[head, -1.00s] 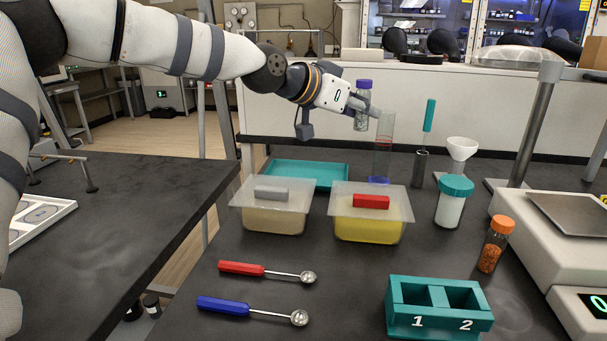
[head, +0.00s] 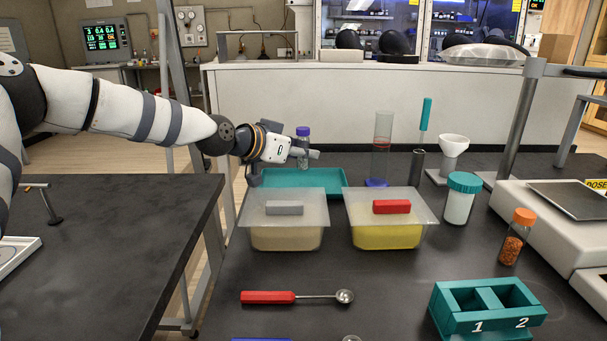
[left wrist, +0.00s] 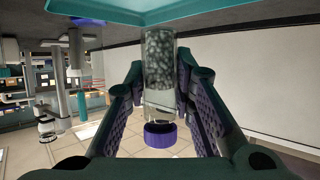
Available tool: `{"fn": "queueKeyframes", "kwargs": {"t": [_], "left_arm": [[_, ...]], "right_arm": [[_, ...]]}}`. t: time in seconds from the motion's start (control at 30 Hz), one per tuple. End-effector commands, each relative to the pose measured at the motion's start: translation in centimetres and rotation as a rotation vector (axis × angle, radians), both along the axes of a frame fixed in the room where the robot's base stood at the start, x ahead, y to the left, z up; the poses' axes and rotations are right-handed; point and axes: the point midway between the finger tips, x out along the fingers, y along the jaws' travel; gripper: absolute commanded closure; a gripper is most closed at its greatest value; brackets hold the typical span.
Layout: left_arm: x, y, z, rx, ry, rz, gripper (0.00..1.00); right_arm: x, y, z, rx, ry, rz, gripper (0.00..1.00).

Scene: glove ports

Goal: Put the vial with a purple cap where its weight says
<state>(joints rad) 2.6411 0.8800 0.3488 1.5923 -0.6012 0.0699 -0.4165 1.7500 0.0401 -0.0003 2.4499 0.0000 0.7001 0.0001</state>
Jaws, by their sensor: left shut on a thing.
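The purple-capped vial (head: 302,145) is upright in my left gripper (head: 306,154), at the back left of the dark bench. The gripper is shut on it, over or close to the teal tray (head: 331,186); the head view does not clearly show whether the vial touches the tray. In the left wrist view the vial (left wrist: 160,70) holds greyish grains and sits between the two fingers, purple cap at the bottom of the picture. The scale (head: 570,200) is at the right. A teal two-slot holder marked 1 and 2 (head: 470,321) stands front right, its slots empty. My right gripper is not in view.
Two lidded tubs, beige (head: 285,238) and yellow (head: 388,237), stand before the tray. A tall clear cylinder (head: 382,145), a funnel (head: 453,147), a white jar (head: 460,206) and an orange-capped vial (head: 515,238) are to the right. A red-handled spoon (head: 268,297) lies in front.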

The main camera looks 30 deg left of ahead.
Motion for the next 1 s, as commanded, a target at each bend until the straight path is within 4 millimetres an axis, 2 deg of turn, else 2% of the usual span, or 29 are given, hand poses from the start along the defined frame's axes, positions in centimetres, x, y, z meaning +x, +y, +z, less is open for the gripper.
{"fn": "queueKeyframes", "kwargs": {"t": [0.23, 0.6, 0.63, 0.7, 1.0], "left_arm": [[0.0, 0.0, -4.1, -0.001, 0.003, 0.001, 1.00], [0.0, 0.0, -4.5, 0.000, -0.002, 0.000, 1.00], [0.0, 0.0, -4.6, 0.000, -0.002, 0.000, 0.75], [0.0, 0.0, -4.5, -0.001, -0.003, 0.000, 0.59], [0.0, 0.0, -4.3, 0.000, -0.004, 0.000, 0.57]], "right_arm": [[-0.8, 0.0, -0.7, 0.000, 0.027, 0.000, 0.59], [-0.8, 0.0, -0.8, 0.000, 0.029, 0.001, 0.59], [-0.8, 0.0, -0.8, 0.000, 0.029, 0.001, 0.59], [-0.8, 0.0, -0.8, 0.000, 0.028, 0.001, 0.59], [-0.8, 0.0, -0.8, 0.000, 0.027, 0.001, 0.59]]}}
